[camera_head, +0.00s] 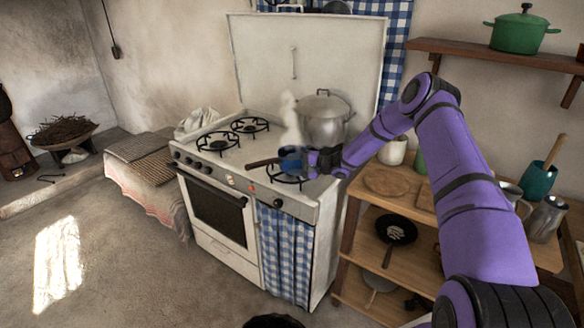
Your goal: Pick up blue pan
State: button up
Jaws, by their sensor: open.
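The blue pan (291,158) is small, with a dark handle (262,163) pointing left. It sits at the front right of the white stove (225,245), over or beside the front right burner (284,176). My gripper (312,160) is at the right side of the pan, very close to it. It is open. The fingertips are small and partly hidden, and I cannot tell whether they touch the pan or straddle its rim.
A steaming silver pot (324,117) stands just behind the pan. Two bare burners (217,141) are on the stove's left. A wooden shelf unit (372,227) stands right of the stove, holding a black skillet (396,229). A green pot (518,34) is on the wall shelf.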

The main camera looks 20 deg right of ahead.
aim_at(271, 162)
jog(key=shift+t, duration=0.3)
jog(key=x, duration=0.2)
jog(key=f+x, duration=0.1)
jog(key=x, duration=0.2)
jog(key=shift+w+f, duration=0.1)
jog(key=shift+w, duration=0.2)
jog(key=x, duration=0.5)
jog(key=shift+r, duration=0.3)
jog(key=shift+a+r, duration=0.1)
grip_shut()
